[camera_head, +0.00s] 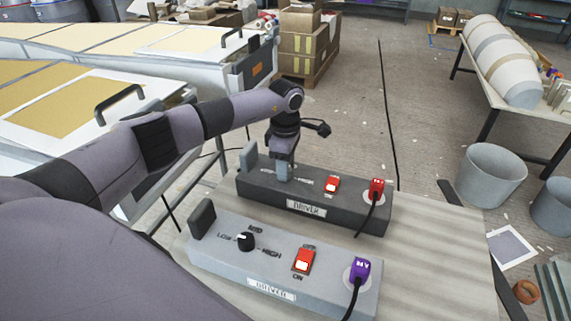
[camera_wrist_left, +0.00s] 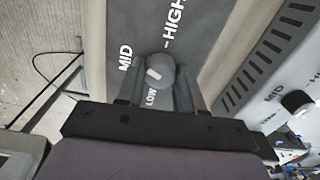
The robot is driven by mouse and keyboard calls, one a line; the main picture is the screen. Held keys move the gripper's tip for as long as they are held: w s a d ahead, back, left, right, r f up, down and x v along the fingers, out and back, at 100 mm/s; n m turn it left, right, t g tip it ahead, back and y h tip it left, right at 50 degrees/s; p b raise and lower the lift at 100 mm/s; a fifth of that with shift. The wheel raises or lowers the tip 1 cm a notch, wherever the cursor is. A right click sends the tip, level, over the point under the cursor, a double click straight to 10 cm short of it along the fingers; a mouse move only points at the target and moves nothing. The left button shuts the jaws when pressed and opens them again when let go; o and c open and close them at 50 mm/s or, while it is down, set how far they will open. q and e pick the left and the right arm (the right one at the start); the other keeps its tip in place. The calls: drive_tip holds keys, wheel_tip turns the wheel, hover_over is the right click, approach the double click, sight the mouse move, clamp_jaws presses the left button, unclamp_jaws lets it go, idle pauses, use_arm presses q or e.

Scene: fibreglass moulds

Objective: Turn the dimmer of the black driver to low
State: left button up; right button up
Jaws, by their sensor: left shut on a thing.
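The black driver (camera_head: 345,212) is the dark box at the back of the bench, with a red switch (camera_head: 332,185) and a red plug (camera_head: 376,188). My left gripper (camera_head: 284,172) points down at its dimmer, which is hidden in the head view. In the left wrist view the round grey dimmer knob (camera_wrist_left: 162,70) sits between the fingertips, and the gripper is shut on it. LOW, MID and HIGH labels surround the knob. Its pale mark is on the side towards LOW and MID; its exact setting is hard to read. My right gripper is not in view.
A light grey driver (camera_head: 215,258) stands in front, with its own black knob (camera_head: 246,241), a lit red switch (camera_head: 303,260) and a purple plug (camera_head: 359,271). Black cables hang from both plugs. Buckets (camera_head: 490,176) stand on the floor at right.

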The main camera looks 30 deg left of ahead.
use_arm(q)
drive_tip(key=n, duration=0.3)
drive_tip(key=shift+r+n+p, duration=0.1)
drive_tip(key=shift+n+p, duration=0.25)
drive_tip(key=shift+n, duration=0.05)
drive_tip(key=n, duration=0.2)
drive_tip(key=shift+n+p, duration=0.35)
drive_tip(key=shift+n, duration=0.05)
drive_tip(key=n+p, duration=0.1)
drive_tip(key=n, duration=0.3)
drive_tip(key=shift+n, duration=0.3)
drive_tip(key=n+p, duration=0.3)
drive_tip(key=n, duration=0.3)
drive_tip(key=n+p, duration=0.2)
drive_tip(key=n, duration=0.3)
drive_tip(key=shift+n, duration=0.3)
drive_tip(key=o, duration=1)
drive_tip(key=shift+o, duration=0.2)
